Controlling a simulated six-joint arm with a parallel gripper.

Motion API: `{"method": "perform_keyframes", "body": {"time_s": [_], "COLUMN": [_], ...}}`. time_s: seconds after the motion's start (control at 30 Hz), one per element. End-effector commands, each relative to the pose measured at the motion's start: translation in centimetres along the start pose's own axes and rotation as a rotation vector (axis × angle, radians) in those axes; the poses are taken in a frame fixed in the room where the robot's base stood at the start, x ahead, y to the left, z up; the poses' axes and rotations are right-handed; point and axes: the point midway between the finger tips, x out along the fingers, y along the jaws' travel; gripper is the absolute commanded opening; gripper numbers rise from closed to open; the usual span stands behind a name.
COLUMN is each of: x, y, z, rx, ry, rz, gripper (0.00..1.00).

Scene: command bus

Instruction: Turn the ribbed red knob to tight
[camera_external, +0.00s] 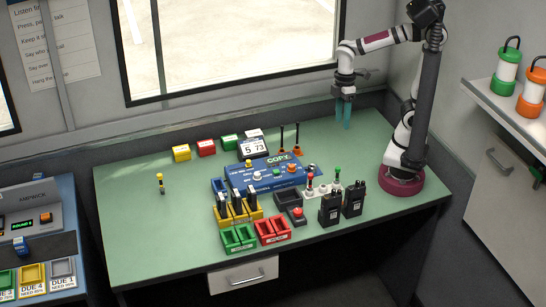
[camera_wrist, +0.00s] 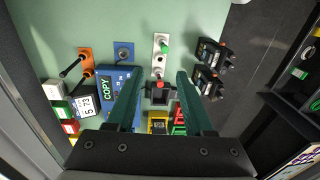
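My gripper (camera_external: 343,114) hangs above the back right of the green table, well clear of the panels, with its two teal fingers pointing down. In the wrist view the fingers (camera_wrist: 157,78) are spread apart with nothing held between them. A blue panel (camera_external: 240,184) marked COPY lies mid-table with small round knobs on it, one of them orange-red (camera_external: 292,168). A red-topped piece (camera_external: 309,182) stands on a white strip beside it. A red round button (camera_external: 297,212) sits on a dark box in front. Ribs are too small to make out on any of these.
Two black radios (camera_external: 330,209) stand at the front right. A yellow rack (camera_external: 240,217), green tray (camera_external: 238,238) and red tray (camera_external: 272,231) sit at the front. Two upright dark sticks with orange bases (camera_external: 297,150) stand behind the blue panel. The table's left side is mostly clear.

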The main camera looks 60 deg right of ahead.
Motion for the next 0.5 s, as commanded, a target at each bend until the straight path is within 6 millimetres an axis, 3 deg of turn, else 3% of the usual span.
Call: {"method": "perform_keyframes", "body": {"time_s": [0.03, 0.1, 0.23, 0.33, 0.4, 0.5], "x": [0.4, 1.4, 4.3, 6.2, 7.0, 7.9], "y": [-0.7, -2.4, -7.2, -10.4, -11.7, -12.3], "z": [-3.7, -8.7, -15.9, -18.8, -19.8, -20.1], "rx": [-0.358, -0.891, -1.714, -2.116, -2.268, -2.345], "ry": [-0.023, -0.047, -0.091, -0.116, -0.126, -0.132], "rz": [0.006, 0.014, 0.016, 0.011, 0.009, 0.005], "gripper": [0.63, 0.67, 0.67, 0.67, 0.67, 0.67]}}
